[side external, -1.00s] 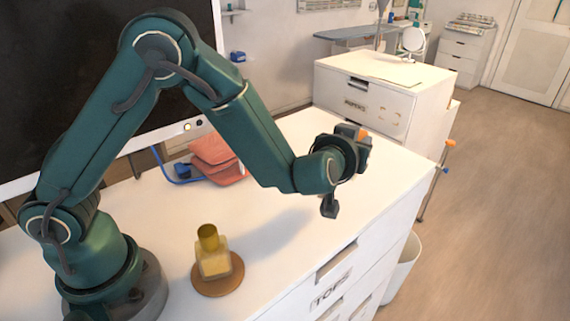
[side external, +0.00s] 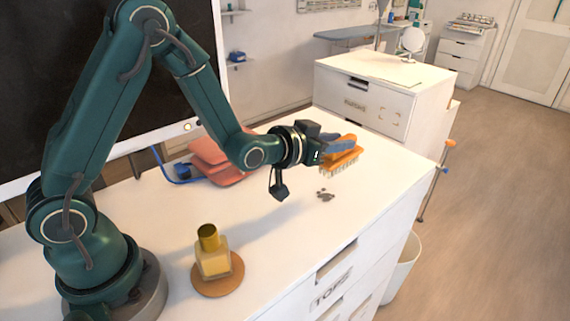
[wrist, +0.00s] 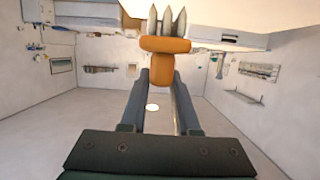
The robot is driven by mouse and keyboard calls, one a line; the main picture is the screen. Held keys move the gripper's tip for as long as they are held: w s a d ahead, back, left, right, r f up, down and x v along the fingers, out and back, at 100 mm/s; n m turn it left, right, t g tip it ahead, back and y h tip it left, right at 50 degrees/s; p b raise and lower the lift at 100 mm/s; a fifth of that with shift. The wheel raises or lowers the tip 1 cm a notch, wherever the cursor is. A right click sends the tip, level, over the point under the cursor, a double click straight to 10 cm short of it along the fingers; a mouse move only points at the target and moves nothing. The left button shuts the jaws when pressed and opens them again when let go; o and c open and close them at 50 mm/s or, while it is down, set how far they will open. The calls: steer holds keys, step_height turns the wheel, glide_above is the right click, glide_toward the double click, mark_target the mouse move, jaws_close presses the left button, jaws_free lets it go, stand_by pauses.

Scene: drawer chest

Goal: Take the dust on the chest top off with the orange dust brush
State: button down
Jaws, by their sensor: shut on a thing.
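The orange dust brush (side external: 342,158) is in my gripper (side external: 335,146), above the white chest top (side external: 300,237). Its pale bristles point down in the side view. In the wrist view my gripper (wrist: 160,80) is shut on the orange handle of the brush (wrist: 165,46), with grey bristle tufts beyond it. A small patch of grey dust (side external: 325,195) lies on the chest top, below and slightly left of the brush. The bristles appear to be above the dust, apart from it; the exact gap is hard to tell.
A bottle with a gold cap (side external: 212,255) stands on a round brown coaster (side external: 225,287) near the front. Folded salmon cloths (side external: 215,158) lie at the back left, beside a blue item (side external: 182,171). A second white drawer unit (side external: 365,105) stands behind. A bin (side external: 402,265) is at the right.

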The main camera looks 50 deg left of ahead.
mark_target(324, 177)
steer(key=shift+f, duration=3.6)
steer(key=shift+s+f, duration=0.15)
steer(key=shift+s, duration=1.3)
steer(key=shift+w, duration=1.4)
steer(key=shift+s, duration=1.45)
steer(key=shift+w, duration=1.45)
steer(key=shift+r, duration=4.1)
